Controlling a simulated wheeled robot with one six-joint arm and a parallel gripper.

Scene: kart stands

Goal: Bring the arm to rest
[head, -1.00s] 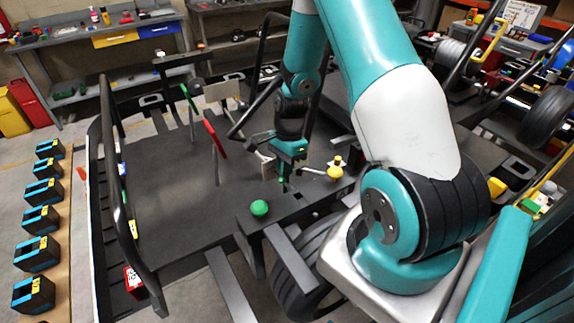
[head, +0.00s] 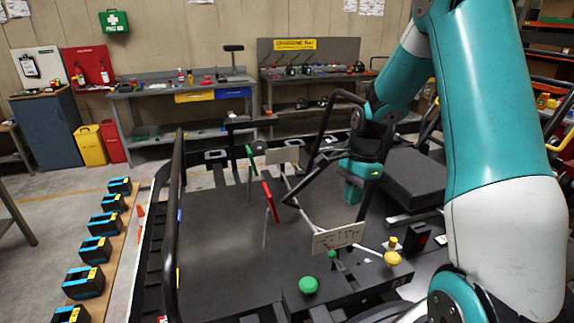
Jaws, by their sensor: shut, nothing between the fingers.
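My arm, teal and white, reaches in from the right of the head view and bends down over the black kart deck (head: 205,255). My gripper (head: 359,212) points downward above the deck's back right part. It is small and dark here; it is shut and empty. It is behind a pale plate (head: 338,238) and apart from the green knob (head: 308,285) and yellow knob (head: 392,258) near the deck's front edge. Whether the fingertips touch anything behind the plate cannot be told.
A red lever (head: 270,200) and a green lever (head: 251,158) stand on the deck. A black seat block (head: 416,180) is right of my gripper. Several blue-black batteries (head: 95,250) line a board at left. Benches (head: 150,140) stand along the back wall.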

